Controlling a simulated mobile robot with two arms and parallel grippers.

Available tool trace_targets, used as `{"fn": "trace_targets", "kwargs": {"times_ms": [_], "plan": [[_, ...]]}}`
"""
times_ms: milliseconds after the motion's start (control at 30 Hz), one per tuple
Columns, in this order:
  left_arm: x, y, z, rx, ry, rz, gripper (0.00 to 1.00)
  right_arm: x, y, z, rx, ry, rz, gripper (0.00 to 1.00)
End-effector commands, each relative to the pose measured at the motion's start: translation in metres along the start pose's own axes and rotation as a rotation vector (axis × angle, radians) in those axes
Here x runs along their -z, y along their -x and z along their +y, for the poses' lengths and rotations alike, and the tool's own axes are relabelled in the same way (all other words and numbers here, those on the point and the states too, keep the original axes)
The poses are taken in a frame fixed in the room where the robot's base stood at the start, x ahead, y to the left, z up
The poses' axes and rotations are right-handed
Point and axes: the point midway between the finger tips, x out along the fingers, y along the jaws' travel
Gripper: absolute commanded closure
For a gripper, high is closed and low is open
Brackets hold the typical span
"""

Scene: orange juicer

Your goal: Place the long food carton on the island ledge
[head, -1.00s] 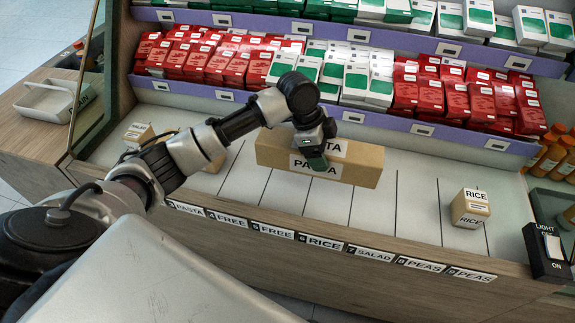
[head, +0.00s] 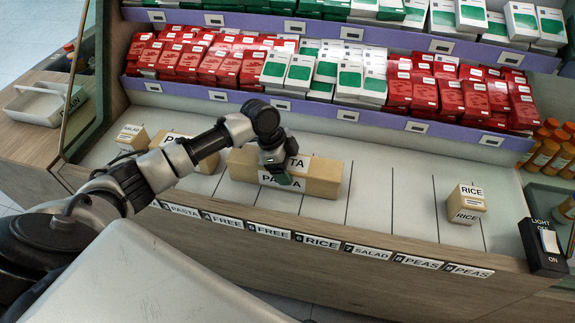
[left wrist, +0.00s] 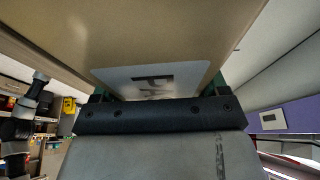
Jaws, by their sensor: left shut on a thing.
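The long tan carton labelled PASTA (head: 322,178) is in the middle of the head view, at the pale ledge (head: 370,205). My left gripper (head: 279,177) is shut on it from above, near its middle, and covers part of its label. I cannot tell whether the carton's underside touches the ledge or hangs just above it. In the left wrist view the carton (left wrist: 160,40) fills the top, with its white label between the dark fingers. My right gripper is not in view.
A RICE box (head: 467,204) stands on the ledge at right. A SALAD box (head: 130,137) and another PASTA carton (head: 203,164), partly behind my arm, stand at left. Shelves of red boxes (head: 215,65) rise behind. A light switch (head: 543,248) is at the right end.

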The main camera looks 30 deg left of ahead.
Motion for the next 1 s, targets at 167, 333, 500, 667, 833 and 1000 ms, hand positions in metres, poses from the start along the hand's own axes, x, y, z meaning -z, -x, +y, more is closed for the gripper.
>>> {"fn": "trace_targets", "kwargs": {"times_ms": [167, 333, 500, 667, 833, 1000], "plan": [[-0.001, -0.003, 0.0, 0.0, 0.0, 0.0, 0.21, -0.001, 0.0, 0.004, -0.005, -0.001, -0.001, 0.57], [-0.001, -0.002, 0.0, 0.0, 0.0, 0.0, 0.0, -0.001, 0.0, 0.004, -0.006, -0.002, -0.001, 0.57], [-0.001, -0.002, 0.0, 0.0, 0.0, 0.0, 0.0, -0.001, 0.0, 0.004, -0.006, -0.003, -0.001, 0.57], [0.0, 0.009, -0.001, 0.001, 0.001, -0.001, 0.0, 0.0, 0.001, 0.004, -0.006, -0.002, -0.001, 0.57], [0.0, 0.041, -0.001, 0.004, -0.001, -0.001, 0.0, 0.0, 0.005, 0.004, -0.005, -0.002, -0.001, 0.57], [0.0, 0.079, -0.001, 0.003, 0.001, -0.001, 0.0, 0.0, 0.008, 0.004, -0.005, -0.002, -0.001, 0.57]]}}
